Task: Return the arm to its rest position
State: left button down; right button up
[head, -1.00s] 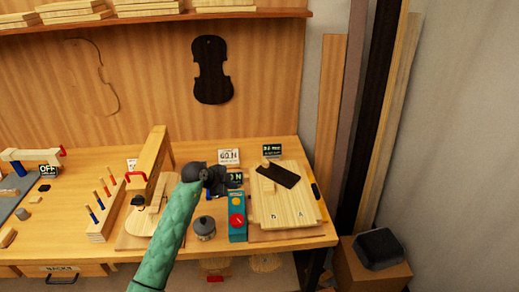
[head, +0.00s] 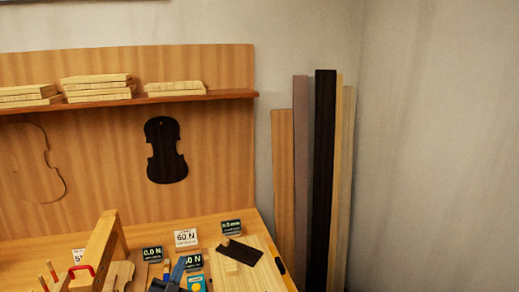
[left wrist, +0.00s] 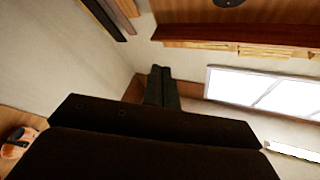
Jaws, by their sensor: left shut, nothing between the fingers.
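My left gripper (left wrist: 161,70) shows in the left wrist view as two dark fingers lying together, with nothing between them. They point toward a plain wall and floor, apart from any object. The broad dark housing below them fills the lower middle of that view. In the head view a small dark shape (head: 162,286) sits at the bottom edge, and I cannot tell whether it is part of my gripper. The green arm is out of the head view. My right gripper is in neither view.
The bench carries a wooden clamp block (head: 98,249), small displays, a blue tool (head: 178,269) and a pale board (head: 262,270) with a dark plate (head: 240,252). A shelf (head: 205,95) holds wood stacks. Tall planks (head: 325,180) lean at the wall. Space right of them is clear.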

pick_arm(q)
jog(key=s+a+f+n+g+y, duration=0.7)
jog(key=s+f+n+g+y, duration=0.15)
jog(key=s+f, duration=0.4)
jog(key=s+d+f+m+g+h, duration=0.15)
jog(key=s+d+f+g, duration=0.3)
jog(key=s, duration=0.65)
jog(key=s+d+f+m+g+h, duration=0.1)
jog(key=s+d+f+g+h, duration=0.4)
jog(key=s, duration=0.6)
notch_tip(320, 180, down, 30)
jog(key=w+g+y+b, duration=0.1)
jog(key=w+y+b, duration=0.15)
jog(key=b, duration=0.35)
jog(key=s+f+b, duration=0.2)
jog(key=s+f, duration=0.2)
jog(key=f, duration=1)
jog(key=s+f+g+b, duration=0.1)
jog(key=s+f, duration=0.3)
jog(key=f, duration=1)
jog(key=shift+d+h+b, duration=0.3)
jog(key=shift+h+b, duration=0.05)
jog(key=shift+b, duration=0.15)
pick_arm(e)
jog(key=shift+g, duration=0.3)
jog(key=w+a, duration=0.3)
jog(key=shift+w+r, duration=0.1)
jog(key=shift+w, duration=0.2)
